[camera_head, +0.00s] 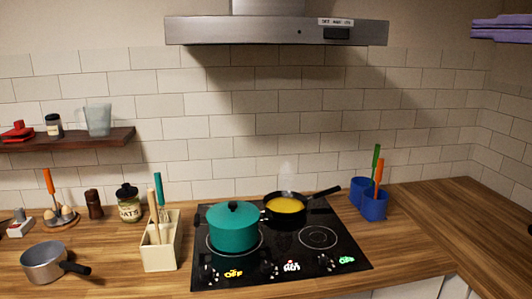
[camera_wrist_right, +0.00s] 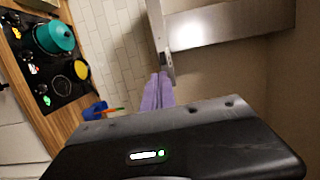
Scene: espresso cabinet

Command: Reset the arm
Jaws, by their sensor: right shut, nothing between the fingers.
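My right gripper (camera_head: 480,28) shows at the top right edge of the head view as purple fingers, raised high above the right part of the counter. In the right wrist view its purple fingers (camera_wrist_right: 159,80) are together, with nothing between them. It touches nothing that I can see. My left gripper is out of view.
A teal lidded pot (camera_head: 232,228) and a steaming black pan (camera_head: 285,206) with yellow contents stand on the black cooktop (camera_head: 340,262). The range hood (camera_head: 276,31) hangs above. A blue utensil holder (camera_head: 373,207) stands right of the cooktop. The right counter (camera_head: 450,215) is clear.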

